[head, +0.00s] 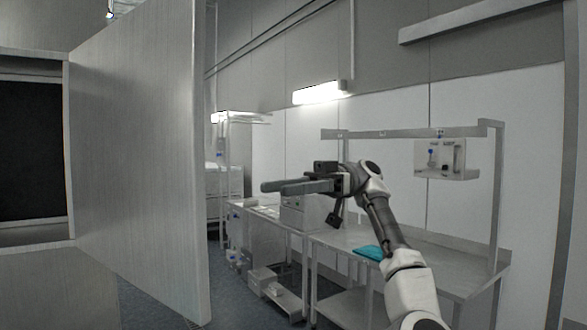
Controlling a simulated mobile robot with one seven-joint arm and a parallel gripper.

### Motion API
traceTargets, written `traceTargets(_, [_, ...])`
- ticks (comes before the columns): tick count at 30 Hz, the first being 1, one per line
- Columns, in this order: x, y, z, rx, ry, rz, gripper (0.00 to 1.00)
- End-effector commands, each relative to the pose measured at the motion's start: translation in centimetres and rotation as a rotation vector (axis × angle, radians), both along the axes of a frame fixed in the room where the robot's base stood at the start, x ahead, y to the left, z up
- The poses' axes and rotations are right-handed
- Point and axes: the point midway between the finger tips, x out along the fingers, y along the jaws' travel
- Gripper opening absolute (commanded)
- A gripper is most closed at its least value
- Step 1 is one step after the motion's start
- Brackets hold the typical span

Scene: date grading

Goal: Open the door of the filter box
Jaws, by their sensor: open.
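The filter box (68,170) stands at the left of the head view, with a dark panel (30,150) showing inside its opening. Its door (135,150), a large flat grey panel, stands open, swung out to the right of the opening. The door's free edge is the upright edge nearest the middle of the view. No handle shows on the face I see. My gripper (273,188) is right of that edge, fingers pointing left, open and empty. A gap separates it from the door in the picture.
A steel bench (450,262) with a teal cloth (370,252) lies under my arm at the right. A pale box (297,214) stands behind my gripper. A wall-side rack holds a small clear case (447,160). Bare floor shows between door and benches.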

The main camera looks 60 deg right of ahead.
Motion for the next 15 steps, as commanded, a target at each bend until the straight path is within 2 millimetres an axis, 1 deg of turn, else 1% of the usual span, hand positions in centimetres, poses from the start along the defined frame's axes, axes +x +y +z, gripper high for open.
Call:
traceTargets(1, [-0.1, -0.3, 0.6, 0.003, -0.001, 0.002, 0.47])
traceTargets(9, [-0.5, -1.3, 0.3, 0.0, -0.003, -0.003, 0.47])
traceTargets(15, [-0.6, -1.5, 0.1, -0.003, -0.004, -0.006, 0.47])
